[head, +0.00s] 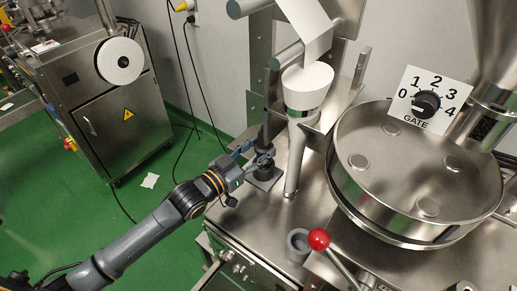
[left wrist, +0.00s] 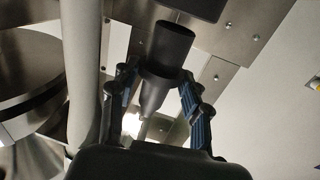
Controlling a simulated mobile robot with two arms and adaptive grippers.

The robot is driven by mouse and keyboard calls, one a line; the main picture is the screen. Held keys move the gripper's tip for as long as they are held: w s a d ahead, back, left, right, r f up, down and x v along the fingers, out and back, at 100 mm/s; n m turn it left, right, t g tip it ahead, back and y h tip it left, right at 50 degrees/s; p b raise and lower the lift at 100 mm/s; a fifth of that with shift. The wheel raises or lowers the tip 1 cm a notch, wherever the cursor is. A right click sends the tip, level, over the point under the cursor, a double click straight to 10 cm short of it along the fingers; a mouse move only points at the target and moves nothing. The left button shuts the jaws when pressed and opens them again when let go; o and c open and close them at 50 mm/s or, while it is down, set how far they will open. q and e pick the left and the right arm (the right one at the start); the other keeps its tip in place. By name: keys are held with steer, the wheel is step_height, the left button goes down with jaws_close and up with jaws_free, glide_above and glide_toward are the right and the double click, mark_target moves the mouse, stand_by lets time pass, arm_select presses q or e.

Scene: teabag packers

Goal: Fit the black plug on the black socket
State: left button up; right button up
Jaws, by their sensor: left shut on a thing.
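The black plug (left wrist: 168,48) is a stepped dark cylinder, wide at one end and narrower at the other, seen between the fingers in the left wrist view. My left gripper (head: 259,155) is shut on it, and the fingers reach around its sides. In the head view the gripper is right at a small dark round piece (head: 265,170) on a square grey base, which looks like the black socket. The fingers partly cover this spot, so I cannot tell whether plug and socket touch. My right gripper is not in view.
A pale forming tube (head: 297,150) stands just right of my left gripper. A large round steel pan (head: 405,165), a GATE dial (head: 426,103) and a red-knobbed lever (head: 319,240) are farther right. A grey ring (head: 298,246) sits near the front. Green floor lies left.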

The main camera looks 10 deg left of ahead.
arm_select(q)
steer(key=shift+f+b, duration=0.85)
steer(key=shift+f, duration=0.35)
steer(key=shift+r, duration=0.15)
steer(key=shift+r+p, duration=0.75)
steer(key=shift+p, duration=0.2)
steer(key=shift+p, duration=0.55)
stand_by(0.9)
steer(key=shift+f+b, duration=0.6)
steer(key=shift+f, duration=0.2)
steer(key=o, duration=1.3)
steer(key=shift+s, duration=0.1)
steer(key=v, duration=0.7)
